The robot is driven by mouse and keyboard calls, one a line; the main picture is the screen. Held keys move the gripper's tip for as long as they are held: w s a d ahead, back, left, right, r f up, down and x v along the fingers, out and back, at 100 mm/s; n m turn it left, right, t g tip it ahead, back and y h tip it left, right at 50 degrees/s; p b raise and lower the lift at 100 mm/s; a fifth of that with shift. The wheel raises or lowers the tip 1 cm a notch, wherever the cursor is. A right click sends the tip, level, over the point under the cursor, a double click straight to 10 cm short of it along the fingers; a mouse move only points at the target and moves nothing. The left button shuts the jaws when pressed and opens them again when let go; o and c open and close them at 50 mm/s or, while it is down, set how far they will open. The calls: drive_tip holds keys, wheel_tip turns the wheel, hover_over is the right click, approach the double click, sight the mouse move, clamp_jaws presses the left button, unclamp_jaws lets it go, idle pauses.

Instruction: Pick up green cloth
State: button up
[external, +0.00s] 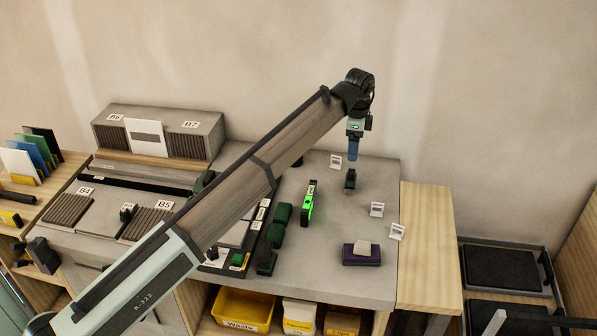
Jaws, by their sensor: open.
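My gripper (353,155) points down over the back right of the grey worktop, with blue fingers above a small dark green-and-black item (350,180). It appears apart from that item, and nothing is visibly held. The gap between the fingers is too small to make out. No item is clearly a green cloth. Dark green soft-looking pieces (282,213) lie in a row left of the bright green and black level-like tool (308,205). A small green piece (237,260) lies at the front of the dark tray. My arm crosses the view and hides part of the worktop.
A purple block with a pale piece on top (361,254) sits at the front right. Small white stands (377,210) are spread around the right side. A grey box unit (200,135) stands at the back left. A yellow bin (243,310) is below. Bare worktop (335,225) lies between.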

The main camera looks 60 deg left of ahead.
drive_tip(key=c, duration=0.3)
drive_tip(key=shift+a, duration=0.1)
drive_tip(key=n, duration=1.8)
hover_over(282, 210)
drive_tip(key=f, duration=0.8)
drive_tip(key=shift+w+f, duration=0.25)
drive_tip(key=shift+f, duration=0.15)
drive_tip(key=shift+s+f, duration=0.15)
drive_tip(key=shift+f, duration=1.15)
drive_tip(key=shift+s+f, duration=0.1)
drive_tip(key=shift+f, duration=1.15)
